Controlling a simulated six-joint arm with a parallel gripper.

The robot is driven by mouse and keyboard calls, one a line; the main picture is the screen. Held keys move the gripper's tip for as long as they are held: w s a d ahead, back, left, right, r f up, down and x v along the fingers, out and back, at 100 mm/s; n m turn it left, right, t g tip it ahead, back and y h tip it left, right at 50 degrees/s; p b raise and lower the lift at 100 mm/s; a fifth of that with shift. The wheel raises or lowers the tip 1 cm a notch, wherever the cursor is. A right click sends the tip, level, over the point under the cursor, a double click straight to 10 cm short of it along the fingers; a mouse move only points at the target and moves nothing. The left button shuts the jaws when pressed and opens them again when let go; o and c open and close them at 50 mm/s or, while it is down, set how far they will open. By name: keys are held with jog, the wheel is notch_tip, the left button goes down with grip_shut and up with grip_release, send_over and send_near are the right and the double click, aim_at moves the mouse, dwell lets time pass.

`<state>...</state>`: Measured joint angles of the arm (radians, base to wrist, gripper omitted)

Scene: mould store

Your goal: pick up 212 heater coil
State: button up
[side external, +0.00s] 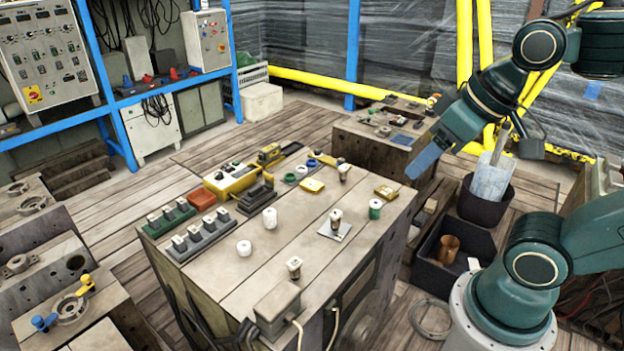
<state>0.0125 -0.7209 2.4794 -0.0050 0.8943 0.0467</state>
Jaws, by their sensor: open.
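No label reading 212 is legible, so I cannot tell which piece is the 212 heater coil. Several small cylindrical pieces stand on the large block's top (330,265). One pale and brown piece (336,217) stands on a light square plate (334,231). Similar ones stand at the back (343,171) and near the front (294,266). Two white cylinders (270,217) (244,248) stand left of centre, and a green and white one (375,208) at the right. My gripper (421,167) is open above the block's right side, apart from all these pieces; its fingers are hardly distinguishable.
A grey box with cables (278,308) sits at the block's front edge. Racks of grey pieces (205,237), an orange tray (201,198) and a yellow box (232,180) line the left side. A dark bin (478,262) holds a copper cylinder (449,247).

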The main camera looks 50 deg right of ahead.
jog(key=w+d+r+m, duration=0.2)
jog(key=w+m, duration=0.4)
jog(key=w, duration=0.2)
jog(key=m+g, duration=0.1)
jog(key=m, duration=2.8)
send_over(345, 167)
jog(key=s, duration=0.4)
notch_tip(345, 167, down, 27)
jog(key=shift+s, duration=0.2)
jog(key=shift+a, duration=0.15)
jog(key=shift+x, duration=4.2)
